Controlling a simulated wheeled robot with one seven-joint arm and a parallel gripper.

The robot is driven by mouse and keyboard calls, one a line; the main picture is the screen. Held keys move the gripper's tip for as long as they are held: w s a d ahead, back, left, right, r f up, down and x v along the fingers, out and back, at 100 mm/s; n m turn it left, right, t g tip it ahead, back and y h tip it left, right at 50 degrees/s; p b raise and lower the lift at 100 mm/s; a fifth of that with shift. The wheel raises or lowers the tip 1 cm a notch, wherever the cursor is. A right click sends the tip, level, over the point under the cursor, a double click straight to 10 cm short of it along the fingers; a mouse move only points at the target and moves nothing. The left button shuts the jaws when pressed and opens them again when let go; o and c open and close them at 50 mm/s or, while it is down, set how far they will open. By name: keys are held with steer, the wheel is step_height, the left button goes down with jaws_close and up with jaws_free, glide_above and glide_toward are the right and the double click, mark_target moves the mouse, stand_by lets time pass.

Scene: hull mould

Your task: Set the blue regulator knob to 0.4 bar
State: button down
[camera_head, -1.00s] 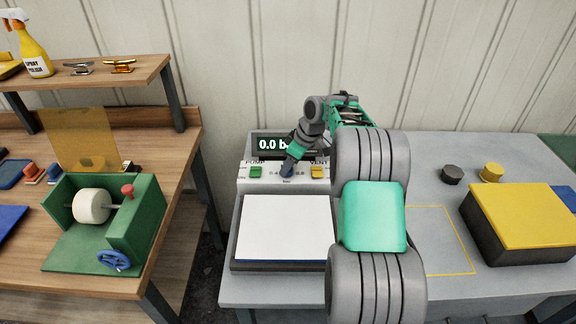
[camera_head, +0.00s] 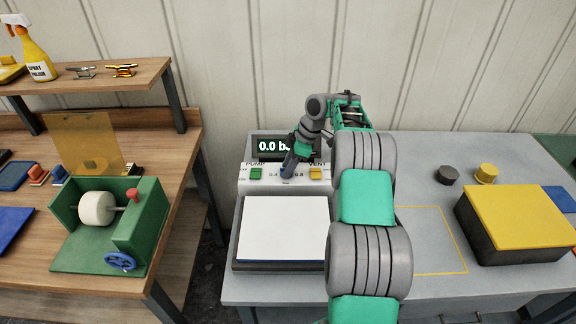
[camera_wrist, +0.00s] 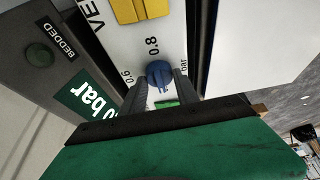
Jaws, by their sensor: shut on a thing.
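The blue regulator knob (camera_wrist: 159,74) sits on the white panel face in the wrist view, between my two fingers. My gripper (camera_wrist: 158,86) is shut on it, with a finger on either side. Printed marks 0.6 and 0.8 show near the knob. The exact direction of the knob's pointer is hard to tell. In the head view my gripper (camera_head: 287,171) reaches down to the panel and largely hides the knob. The display (camera_head: 268,146) begins with 0.0 b; the rest is hidden by my arm, but bar shows in the wrist view.
A green PUMP button (camera_head: 255,173) and a yellow VENT button (camera_head: 316,174) flank the knob. A dark green lamp (camera_wrist: 39,54) marked BEDDED sits on the display housing. A white-topped plate (camera_head: 284,228) lies in front. A yellow-topped block (camera_head: 520,215) stands at the right.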

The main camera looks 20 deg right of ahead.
mark_target(296, 175)
steer(key=c, duration=0.9)
jaws_free()
steer(key=p+v, duration=0.2)
steer(key=v, duration=0.5)
steer(key=shift+d+r, duration=0.15)
steer(key=shift+r, duration=0.2)
